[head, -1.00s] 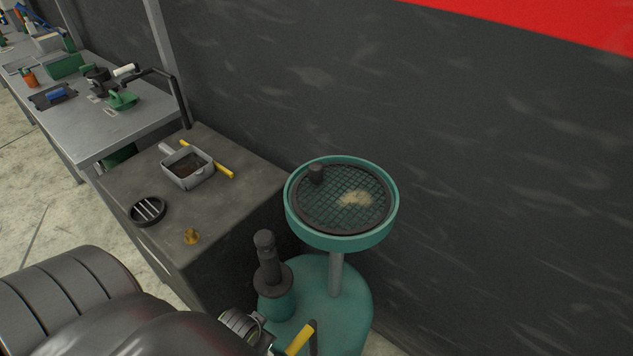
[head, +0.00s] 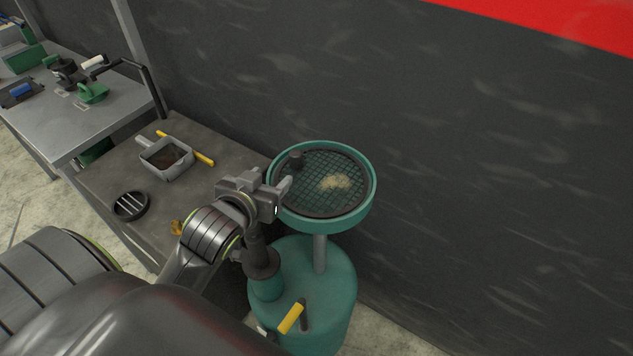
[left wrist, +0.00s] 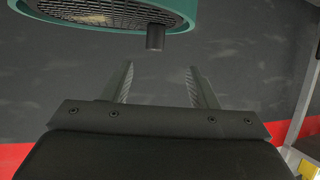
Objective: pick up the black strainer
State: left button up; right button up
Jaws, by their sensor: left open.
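The black strainer (head: 325,199), a round mesh disc with a dark rim and a short black knob (head: 297,160), sits in the teal basin (head: 325,221) on a stand. A pale patch lies on its mesh. My left gripper (head: 281,190) is at the basin's left edge, open and empty; its arm hides part of the bench. In the left wrist view, the strainer (left wrist: 100,18) and knob (left wrist: 155,38) are at the top, beyond the spread fingers (left wrist: 160,84), with the knob roughly in line with the gap. My right gripper is out of view.
A dark bench (head: 112,182) to the left holds a grey pan (head: 166,172), a yellow-handled tool (head: 202,159) and a slotted black disc (head: 130,206). A teal tank (head: 335,288) stands below the basin. The dark wall (head: 480,180) is close behind.

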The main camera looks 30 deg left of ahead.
aim_at(293, 160)
pick_arm(q)
jog(key=p+x, duration=0.2)
jog(key=x, duration=0.5)
jog(key=shift+w, duration=0.25)
jog(key=shift+w+a+f, duration=0.1)
jog(key=shift+w+f, duration=0.15)
jog(key=shift+w, duration=0.05)
jog(key=shift+w+p, duration=0.65)
jog(key=shift+p, duration=0.05)
jog(key=x, duration=0.1)
jog(key=p+x, duration=0.1)
jog(key=x, duration=0.1)
jog(key=shift+d+f, duration=0.1)
jog(key=shift+d, duration=0.15)
jog(key=shift+w+a+f, duration=0.1)
jog(key=shift+w+f, duration=0.2)
jog(key=shift+w, duration=0.15)
jog(key=shift+s, duration=0.1)
jog(key=shift+c, duration=0.2)
grip_shut()
